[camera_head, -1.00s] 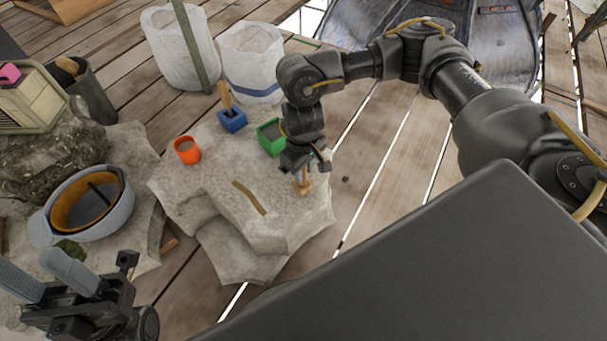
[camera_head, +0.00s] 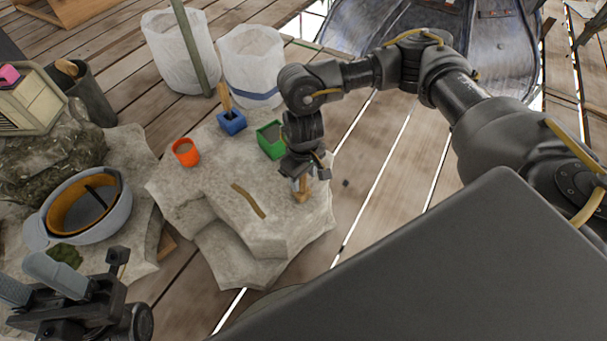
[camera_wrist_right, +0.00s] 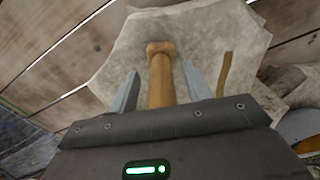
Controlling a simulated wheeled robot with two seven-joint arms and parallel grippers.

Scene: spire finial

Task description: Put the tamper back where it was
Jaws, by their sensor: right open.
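The wooden tamper (camera_wrist_right: 161,75) stands between the two open fingers of my right gripper (camera_wrist_right: 157,92) in the right wrist view, with its wider end against the pale stone. In the head view the tamper (camera_head: 301,190) shows just below my right gripper (camera_head: 304,178), near the right edge of the stone slab (camera_head: 215,185). Gaps show between the tamper and the fingers. My left gripper (camera_head: 45,285) is at the lower left, its fingers spread apart and empty, over the stone.
An orange cup (camera_head: 186,153), a blue block with a wooden handle (camera_head: 232,122) and a green box (camera_head: 270,140) stand along the slab's back. A brown stick (camera_head: 248,200) lies on the slab. White sacks (camera_head: 180,50) stand behind.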

